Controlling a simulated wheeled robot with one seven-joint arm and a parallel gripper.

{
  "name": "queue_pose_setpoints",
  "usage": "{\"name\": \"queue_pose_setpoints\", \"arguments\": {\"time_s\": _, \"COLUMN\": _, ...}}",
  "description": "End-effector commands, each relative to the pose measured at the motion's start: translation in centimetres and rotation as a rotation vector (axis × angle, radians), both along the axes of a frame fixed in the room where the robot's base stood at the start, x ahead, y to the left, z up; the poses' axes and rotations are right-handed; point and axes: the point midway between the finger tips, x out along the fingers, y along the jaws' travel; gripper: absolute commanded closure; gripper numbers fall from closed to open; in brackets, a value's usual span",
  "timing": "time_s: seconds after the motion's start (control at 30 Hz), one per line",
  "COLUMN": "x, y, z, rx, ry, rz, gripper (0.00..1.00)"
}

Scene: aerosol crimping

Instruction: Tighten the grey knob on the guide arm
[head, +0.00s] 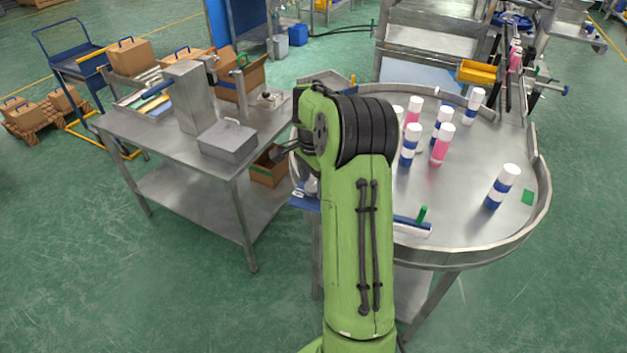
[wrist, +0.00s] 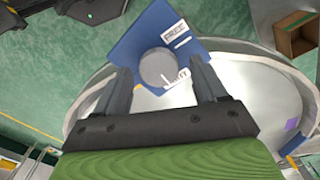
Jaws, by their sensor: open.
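A round grey knob (wrist: 157,68) shows in the wrist view, on a blue plate (wrist: 138,42) with white labels. My gripper (wrist: 160,72) is open, with one finger on either side of the knob in that view. I cannot tell whether the fingers touch it or how high they are above it. In the head view, part of the blue plate (head: 303,203) shows at the left edge of the round table. My own arm hides the knob and most of the gripper there. A blue and white bar (head: 412,226) with a green handle (head: 422,214) lies right of my arm.
The round steel table (head: 470,232) has a raised rim and carries several white-capped bottles (head: 503,186), blue or pink. A steel workbench (head: 190,152) on the left holds a grey box (head: 228,141). An open cardboard box (head: 268,168) sits between them. Green floor is free in front.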

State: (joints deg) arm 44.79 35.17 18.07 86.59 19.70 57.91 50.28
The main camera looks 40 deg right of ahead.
Motion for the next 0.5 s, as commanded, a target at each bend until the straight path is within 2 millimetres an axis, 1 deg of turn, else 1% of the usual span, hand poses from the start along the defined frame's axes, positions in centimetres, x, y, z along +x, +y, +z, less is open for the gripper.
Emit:
{"name": "queue_pose_setpoints", "arguments": {"time_s": 0.13, "x": 0.0, "y": 0.0, "z": 0.1, "rx": 0.001, "ry": 0.001, "rz": 0.001, "gripper": 0.29}}
{"name": "queue_pose_setpoints", "arguments": {"time_s": 0.23, "x": 0.0, "y": 0.0, "z": 1.1, "rx": -0.001, "ry": -0.001, "rz": 0.002, "gripper": 0.29}}
{"name": "queue_pose_setpoints", "arguments": {"time_s": 0.27, "x": 0.0, "y": 0.0, "z": 1.7, "rx": -0.001, "ry": -0.001, "rz": 0.002, "gripper": 0.29}}
{"name": "queue_pose_setpoints", "arguments": {"time_s": 0.37, "x": 0.1, "y": 0.0, "z": 4.4, "rx": -0.003, "ry": -0.004, "rz": 0.0, "gripper": 0.29}}
{"name": "queue_pose_setpoints", "arguments": {"time_s": 0.5, "x": 0.1, "y": 0.0, "z": 8.6, "rx": -0.004, "ry": -0.005, "rz": 0.0, "gripper": 0.29}}
